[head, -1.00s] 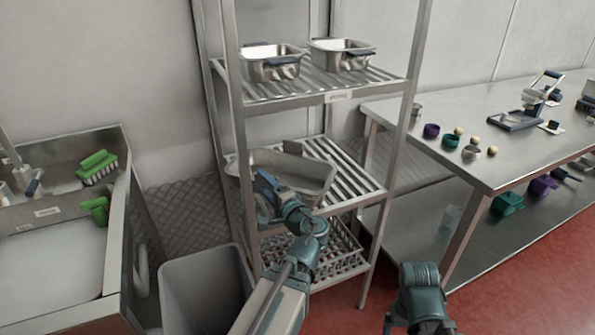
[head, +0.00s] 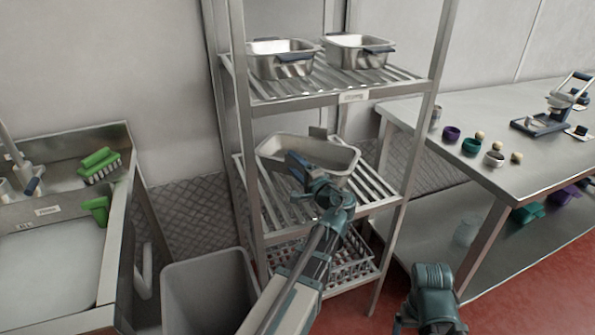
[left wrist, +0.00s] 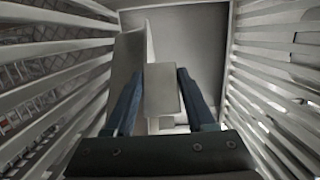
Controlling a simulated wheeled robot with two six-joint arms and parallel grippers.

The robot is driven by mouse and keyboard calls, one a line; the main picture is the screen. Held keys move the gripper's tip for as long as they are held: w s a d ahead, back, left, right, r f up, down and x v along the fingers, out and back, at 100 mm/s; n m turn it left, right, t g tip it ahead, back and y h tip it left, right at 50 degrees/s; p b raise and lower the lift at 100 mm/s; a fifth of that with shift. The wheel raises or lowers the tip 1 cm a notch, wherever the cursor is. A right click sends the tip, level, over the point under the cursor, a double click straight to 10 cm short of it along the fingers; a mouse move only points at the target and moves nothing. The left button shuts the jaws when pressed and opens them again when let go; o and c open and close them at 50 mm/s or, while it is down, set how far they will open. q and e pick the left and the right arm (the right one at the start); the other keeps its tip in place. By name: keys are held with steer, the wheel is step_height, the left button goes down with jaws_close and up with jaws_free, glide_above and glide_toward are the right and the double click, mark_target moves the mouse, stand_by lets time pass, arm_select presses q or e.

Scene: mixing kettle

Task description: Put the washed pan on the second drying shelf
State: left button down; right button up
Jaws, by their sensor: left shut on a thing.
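The grey metal pan (head: 335,154) is within the middle level of the drying rack, over the slatted shelf (head: 374,187). It looks roughly level; I cannot tell if its base touches the slats. My left gripper (head: 297,166) is shut on the pan's near side. In the left wrist view the blue fingers (left wrist: 160,88) stand either side of a flat grey tab, with the pan (left wrist: 190,40) beyond and slats on both sides. The gripper hides part of the pan's near wall. Only a teal part of my right arm shows at the lower right; its gripper is out of view.
Two steel pans (head: 283,62) (head: 356,54) with dark handles stand on the shelf above. Rack posts (head: 421,125) flank the shelf. A sink (head: 60,255) and grey bin (head: 207,292) are left; a steel table (head: 500,130) is right.

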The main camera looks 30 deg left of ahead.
arm_select(q)
steer(key=w, duration=0.2)
steer(key=shift+w+a+f, duration=0.1)
steer(key=shift+w+f, duration=0.15)
steer(key=shift+w, duration=0.1)
steer(key=f+b, duration=0.3)
steer(key=shift+s+f+b, duration=0.2)
steer(key=shift+s+b, duration=0.05)
steer(key=shift+b, duration=0.15)
steer(key=shift+r, duration=0.1)
steer(key=shift+c, duration=1.2)
jaws_free()
